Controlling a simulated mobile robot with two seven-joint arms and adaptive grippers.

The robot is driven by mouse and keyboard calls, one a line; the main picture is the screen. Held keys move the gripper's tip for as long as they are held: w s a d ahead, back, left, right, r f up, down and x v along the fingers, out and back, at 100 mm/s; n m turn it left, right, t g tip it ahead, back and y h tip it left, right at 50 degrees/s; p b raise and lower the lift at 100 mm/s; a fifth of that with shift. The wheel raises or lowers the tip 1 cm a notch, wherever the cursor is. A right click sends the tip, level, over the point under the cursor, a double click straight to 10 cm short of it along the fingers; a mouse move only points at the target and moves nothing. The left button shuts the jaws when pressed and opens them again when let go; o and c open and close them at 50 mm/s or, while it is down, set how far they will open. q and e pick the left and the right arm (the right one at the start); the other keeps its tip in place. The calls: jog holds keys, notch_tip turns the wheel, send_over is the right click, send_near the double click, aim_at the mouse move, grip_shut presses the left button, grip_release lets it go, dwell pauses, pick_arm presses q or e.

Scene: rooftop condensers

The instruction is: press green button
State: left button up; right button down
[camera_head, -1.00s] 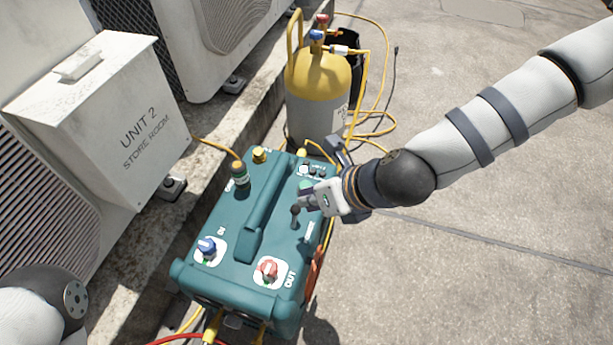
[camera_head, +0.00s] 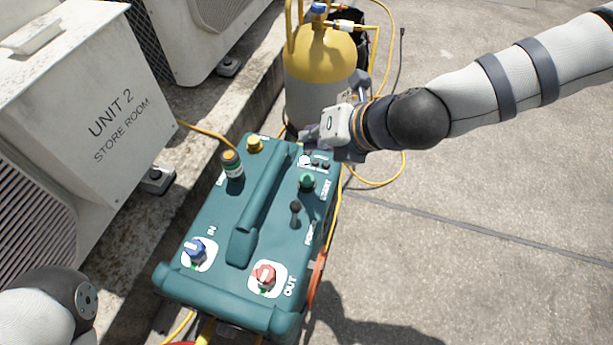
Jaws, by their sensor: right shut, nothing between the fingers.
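The green button (camera_head: 307,182) sits on the right side of the top of the teal machine (camera_head: 211,225), beside printed lettering. It is fully visible. My right gripper (camera_head: 306,140) is shut and empty, at the machine's far right corner, just beyond the green button in the picture. It partly covers the small panel there. I cannot tell its height above the machine. My left arm (camera_head: 45,305) shows only at the lower left; its gripper is out of view.
A black lever (camera_head: 295,210), a red knob (camera_head: 264,274), a blue knob (camera_head: 194,248) and a carry handle (camera_head: 262,205) stand up from the machine. A yellow-topped cylinder (camera_head: 322,65) stands behind. Hoses lie around it. Open concrete (camera_head: 470,250) lies to the right.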

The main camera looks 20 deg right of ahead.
aim_at(311, 177)
notch_tip(311, 177, down, 8)
jog(key=b, duration=0.5)
jog(key=shift+r, duration=0.2)
pick_arm(q)
jog(key=shift+g, duration=0.5)
jog(key=f, duration=0.1)
jog(key=s+f, duration=0.1)
jog(key=f, duration=0.2)
jog(key=shift+s+f+b, duration=0.15)
jog(key=shift+s+b, duration=0.1)
jog(key=shift+b, duration=0.05)
pick_arm(e)
jog(key=shift+f, duration=0.15)
jog(key=shift+f, duration=0.1)
pick_arm(q)
jog(key=shift+f, duration=0.1)
pick_arm(e)
jog(key=shift+f, duration=0.35)
